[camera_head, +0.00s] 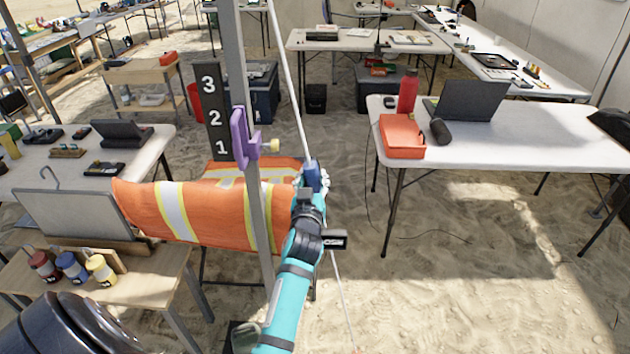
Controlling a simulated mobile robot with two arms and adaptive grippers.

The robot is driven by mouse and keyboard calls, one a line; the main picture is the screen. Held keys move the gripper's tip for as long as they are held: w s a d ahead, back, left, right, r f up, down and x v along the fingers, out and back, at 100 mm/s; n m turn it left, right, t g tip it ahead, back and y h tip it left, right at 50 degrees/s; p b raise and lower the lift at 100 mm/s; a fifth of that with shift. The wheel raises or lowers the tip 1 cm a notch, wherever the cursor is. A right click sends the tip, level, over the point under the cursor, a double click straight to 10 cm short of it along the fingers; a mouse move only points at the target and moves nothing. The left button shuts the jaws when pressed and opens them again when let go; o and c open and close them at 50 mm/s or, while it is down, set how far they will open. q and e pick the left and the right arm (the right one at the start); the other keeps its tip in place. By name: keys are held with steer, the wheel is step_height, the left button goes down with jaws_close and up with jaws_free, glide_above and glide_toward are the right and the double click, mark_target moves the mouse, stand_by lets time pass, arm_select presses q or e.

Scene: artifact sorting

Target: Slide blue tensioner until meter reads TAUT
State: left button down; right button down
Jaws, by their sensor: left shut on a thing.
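The blue tensioner (312,175) is on a pale guy rope (289,82) that slants down past a grey pole. My left gripper (311,184), on the teal arm, is shut on the tensioner and hides part of it. A small black box with a display (335,239) shows beside my wrist, close to the rope. It may be the meter, but its display is too small to read. My right gripper is not in view.
A grey pole (258,215) with a purple bracket (243,138) stands just left of my arm, beside a black 1-2-3 board (214,115). A white table (520,140) stands right; sand between is mostly open.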

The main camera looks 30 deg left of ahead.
arm_select(q)
steer(key=shift+r, duration=0.3)
steer(key=c, duration=0.9)
jaws_free()
steer(key=shift+f, duration=0.1)
steer(key=shift+r, duration=0.2)
step_height(320, 180, up, 10)
steer(key=shift+f, duration=0.15)
